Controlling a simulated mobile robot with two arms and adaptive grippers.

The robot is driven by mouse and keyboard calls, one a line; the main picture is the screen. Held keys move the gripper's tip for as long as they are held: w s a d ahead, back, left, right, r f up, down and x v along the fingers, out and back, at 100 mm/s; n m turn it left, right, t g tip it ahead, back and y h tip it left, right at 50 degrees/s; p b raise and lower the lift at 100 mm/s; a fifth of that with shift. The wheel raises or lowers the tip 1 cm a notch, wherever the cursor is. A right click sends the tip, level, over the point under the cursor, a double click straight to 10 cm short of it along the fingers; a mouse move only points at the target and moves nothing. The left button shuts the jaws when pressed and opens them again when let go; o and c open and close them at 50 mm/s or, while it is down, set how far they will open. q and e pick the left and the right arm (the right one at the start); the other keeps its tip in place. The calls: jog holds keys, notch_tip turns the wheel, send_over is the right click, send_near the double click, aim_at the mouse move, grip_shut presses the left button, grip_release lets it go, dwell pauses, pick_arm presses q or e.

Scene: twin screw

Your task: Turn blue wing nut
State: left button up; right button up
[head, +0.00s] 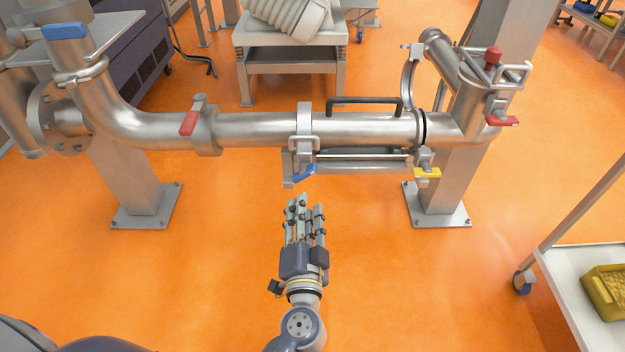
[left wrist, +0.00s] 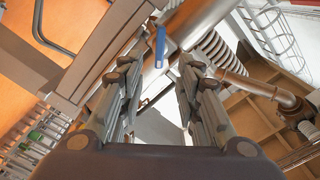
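The blue wing nut (head: 304,174) is on the clamp (head: 303,120) at the middle of the horizontal steel pipe, on its near lower side. In the left wrist view the blue wing nut (left wrist: 160,46) is seen just beyond the fingertips, in line with the gap between them. My left gripper (head: 304,204) is just in front of the wing nut in the head view, fingers pointing at it. In the left wrist view the fingers of my left gripper (left wrist: 158,72) are apart with nothing between them. I see no contact with the nut. My right gripper is not in view.
Red wing nuts (head: 189,123) and (head: 502,120), a yellow wing nut (head: 427,173) and another blue handle (head: 64,31) are on the pipework. A black handle (head: 365,101) is on the pipe. A cart (head: 575,290) with a yellow crate (head: 606,291) stands right. Orange floor below is clear.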

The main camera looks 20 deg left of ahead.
aim_at(304, 177)
pick_arm(q)
jog(key=p+x, duration=0.1)
jog(key=x, duration=0.9)
jog(key=shift+w+a+f, duration=0.1)
jog(key=shift+w, duration=0.05)
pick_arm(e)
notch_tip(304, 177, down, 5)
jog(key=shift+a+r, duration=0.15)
pick_arm(q)
jog(key=shift+c, duration=0.3)
grip_shut()
